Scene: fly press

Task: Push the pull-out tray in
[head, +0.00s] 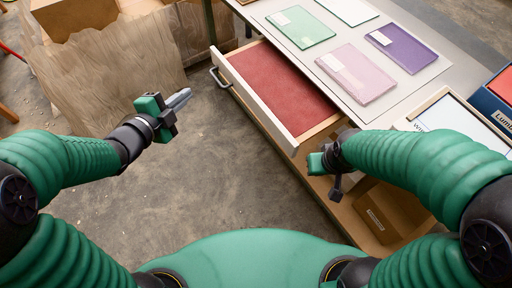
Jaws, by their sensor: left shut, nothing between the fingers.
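The pull-out tray (283,88) is a drawer with a red lining and a pale front, standing out from under the grey table top (415,100). A dark handle (219,78) sits on its front near the far end. My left gripper (180,98) is shut and empty, in the air left of the tray and apart from it. My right gripper (318,163) is by the tray's near end; its fingers are mostly hidden, and I cannot tell whether it touches the tray.
Several notebooks, among them a green one (300,27), a pink one (356,73) and a purple one (401,48), lie on the table. A cardboard box (390,212) sits below at the right. Wooden boards (105,75) stand at the left. The floor (225,160) before the tray is clear.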

